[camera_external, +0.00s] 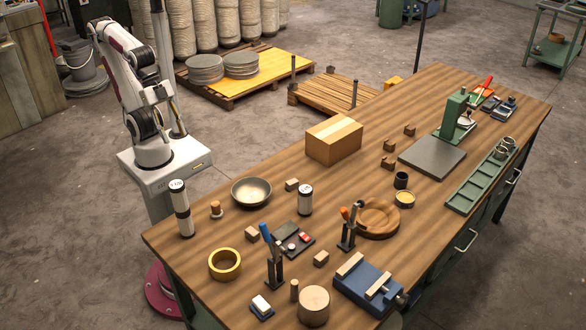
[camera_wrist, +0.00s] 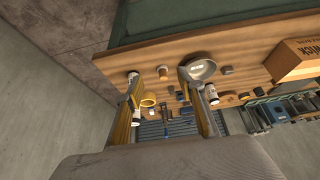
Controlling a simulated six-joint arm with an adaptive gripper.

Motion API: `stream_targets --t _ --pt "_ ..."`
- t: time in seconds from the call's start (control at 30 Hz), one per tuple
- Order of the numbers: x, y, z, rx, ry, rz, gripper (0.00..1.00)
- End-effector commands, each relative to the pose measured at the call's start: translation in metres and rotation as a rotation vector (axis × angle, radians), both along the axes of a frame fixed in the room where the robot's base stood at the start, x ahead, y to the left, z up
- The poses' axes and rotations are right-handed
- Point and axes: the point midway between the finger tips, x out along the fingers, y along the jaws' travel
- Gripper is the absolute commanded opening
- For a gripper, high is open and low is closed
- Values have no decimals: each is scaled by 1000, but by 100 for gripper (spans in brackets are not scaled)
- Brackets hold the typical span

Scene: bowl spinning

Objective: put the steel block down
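A small block with a bright top and darker sides (camera_external: 261,306) sits at the near left edge of the workbench in the external view. It may be the steel block, but I cannot be sure. I cannot pick it out in the wrist view. My gripper (camera_wrist: 162,82) shows in the wrist view as two fingers spread apart, with no held thing visible between them. In the external view my arm is folded back over its pedestal, left of the workbench, and the gripper is hard to make out there.
A dark plate (camera_external: 432,157) lies toward the right. Small wooden blocks are scattered about.

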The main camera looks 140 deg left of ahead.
Motion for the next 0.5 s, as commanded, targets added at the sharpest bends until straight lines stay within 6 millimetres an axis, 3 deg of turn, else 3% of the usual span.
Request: stream_targets --t 0.27,0.5 --pt "1 2 -2 1 9 9 39" --pt "6 7 -17 0 82 30 39"
